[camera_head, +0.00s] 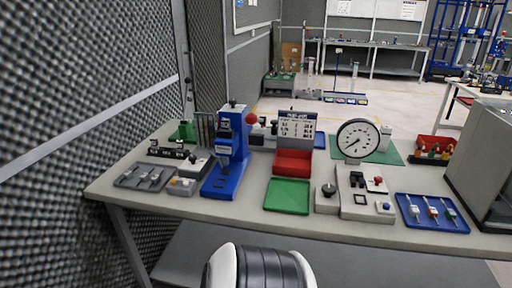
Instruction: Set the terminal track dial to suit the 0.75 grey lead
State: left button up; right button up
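A blue bench press (229,155) with a red ball knob (251,119) stands on the left half of the table. Neither gripper is in view.
A large grey cabinet (480,150) bounds the right.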

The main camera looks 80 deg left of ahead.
aim_at(193, 158)
jog(key=u, duration=2.35)
jog(key=i+j+u, duration=0.1)
jog(key=j+u, duration=0.25)
jog(key=i+j+u, duration=0.1)
jog(key=u, duration=0.3)
jog(key=i+j+u, duration=0.15)
jog(key=u, duration=0.2)
jog(key=j, duration=0.1)
